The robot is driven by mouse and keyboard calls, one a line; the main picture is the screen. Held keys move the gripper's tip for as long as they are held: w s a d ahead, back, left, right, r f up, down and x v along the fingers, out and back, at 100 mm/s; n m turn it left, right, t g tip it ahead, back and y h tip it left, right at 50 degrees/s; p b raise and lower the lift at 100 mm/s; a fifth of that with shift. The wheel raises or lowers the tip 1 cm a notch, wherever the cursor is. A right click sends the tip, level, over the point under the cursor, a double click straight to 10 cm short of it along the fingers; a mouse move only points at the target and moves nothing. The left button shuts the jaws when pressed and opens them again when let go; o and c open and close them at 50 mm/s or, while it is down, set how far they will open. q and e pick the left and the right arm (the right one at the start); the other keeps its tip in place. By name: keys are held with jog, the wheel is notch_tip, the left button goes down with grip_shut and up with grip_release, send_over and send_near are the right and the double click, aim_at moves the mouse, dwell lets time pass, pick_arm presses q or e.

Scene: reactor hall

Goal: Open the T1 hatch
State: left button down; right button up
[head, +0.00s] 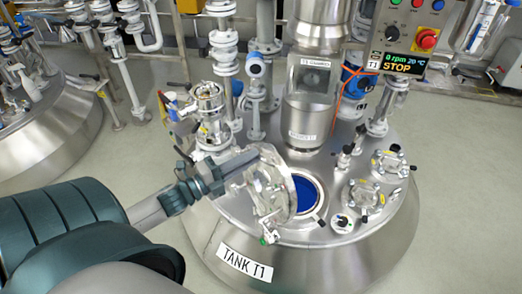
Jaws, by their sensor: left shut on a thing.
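The T1 tank (340,262) is a round steel vessel with a "TANK T1" label on its front. Its hatch lid (272,190), clear and metal-rimmed, stands steeply tilted up at the left of the hatch opening. The opening (308,194) shows a dark blue inside and is partly hidden by the lid. My left gripper (236,170) comes in from the left and is shut at the lid's left side; the exact part it grips is hard to make out. My right gripper is not in view.
The agitator column (308,115) rises behind the opening. A control box (412,25) with a red button and a display reading "0 rpm 20 °C STOP" is at upper right. Pipes and valves (255,75) stand behind the lid. Smaller sight-glass ports (365,195) lie right of the opening.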

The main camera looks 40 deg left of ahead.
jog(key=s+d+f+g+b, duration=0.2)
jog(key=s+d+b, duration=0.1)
pick_arm(q)
jog(key=s+a+f+t+b, duration=0.1)
jog(key=s+a+f, duration=0.2)
jog(key=s, duration=0.6)
jog(key=shift+s+a+t+h, duration=0.15)
jog(key=shift+s+t+h, duration=0.15)
jog(key=shift+t, duration=0.1)
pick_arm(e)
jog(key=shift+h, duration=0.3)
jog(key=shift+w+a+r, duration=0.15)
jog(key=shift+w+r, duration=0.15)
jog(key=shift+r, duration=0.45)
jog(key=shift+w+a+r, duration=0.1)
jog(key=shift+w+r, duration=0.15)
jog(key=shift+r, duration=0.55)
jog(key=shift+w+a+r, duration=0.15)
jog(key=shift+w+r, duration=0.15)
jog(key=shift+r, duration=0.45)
pick_arm(q)
jog(key=shift+f, duration=0.15)
jog(key=c, duration=2)
grip_release()
jog(key=shift+o, duration=0.9)
jog(key=shift+w, duration=0.2)
